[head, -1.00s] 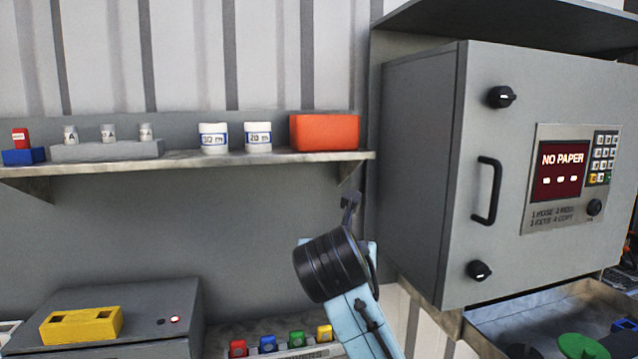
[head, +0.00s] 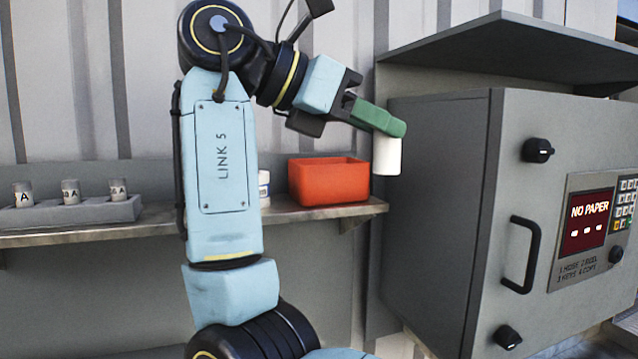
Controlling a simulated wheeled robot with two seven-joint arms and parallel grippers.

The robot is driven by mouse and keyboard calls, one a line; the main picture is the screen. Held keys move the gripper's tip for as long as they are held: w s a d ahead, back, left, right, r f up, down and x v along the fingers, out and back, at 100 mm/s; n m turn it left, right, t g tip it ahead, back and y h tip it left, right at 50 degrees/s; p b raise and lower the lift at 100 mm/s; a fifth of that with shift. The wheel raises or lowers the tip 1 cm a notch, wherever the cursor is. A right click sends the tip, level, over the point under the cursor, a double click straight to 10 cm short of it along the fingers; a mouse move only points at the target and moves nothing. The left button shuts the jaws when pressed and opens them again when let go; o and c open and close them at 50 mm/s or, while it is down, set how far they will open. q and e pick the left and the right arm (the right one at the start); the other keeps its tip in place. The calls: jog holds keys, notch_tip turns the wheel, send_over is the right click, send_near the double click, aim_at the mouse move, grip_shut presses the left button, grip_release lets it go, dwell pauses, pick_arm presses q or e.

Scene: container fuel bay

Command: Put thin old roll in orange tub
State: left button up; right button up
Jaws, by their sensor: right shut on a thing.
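The orange tub (head: 330,190) stands open-topped at the right end of the wall shelf. My right gripper (head: 372,117) is above and to the right of the tub, with green at its tip. It is shut on a white roll (head: 386,157), a short plain cylinder hanging upright below the green tip. In the picture the roll is just right of the tub's rim, in front of the grey cabinet's side. The inside floor of the tub is hidden. My left gripper is not in view.
A grey rack (head: 85,212) with several labelled canisters sits on the shelf (head: 310,214) at left. A white jar (head: 264,184) is mostly hidden behind my arm. The grey cabinet (head: 440,200), reading NO PAPER, stands close on the right.

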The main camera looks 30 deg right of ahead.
jog(key=w+d+p, duration=0.4)
jog(key=w+p, duration=0.5)
jog(key=w, duration=0.9)
jog(key=f, duration=0.5)
jog(key=shift+w+d+f+p, duration=0.2)
jog(key=shift+f+p, duration=0.2)
jog(key=shift+w+d+f+p, duration=0.1)
jog(key=shift+w+f+p, duration=0.15)
jog(key=shift+f+p, duration=0.15)
jog(key=shift+f, duration=0.1)
jog(key=shift+f, duration=0.15)
jog(key=o, duration=0.9)
jog(key=shift+o, duration=0.2)
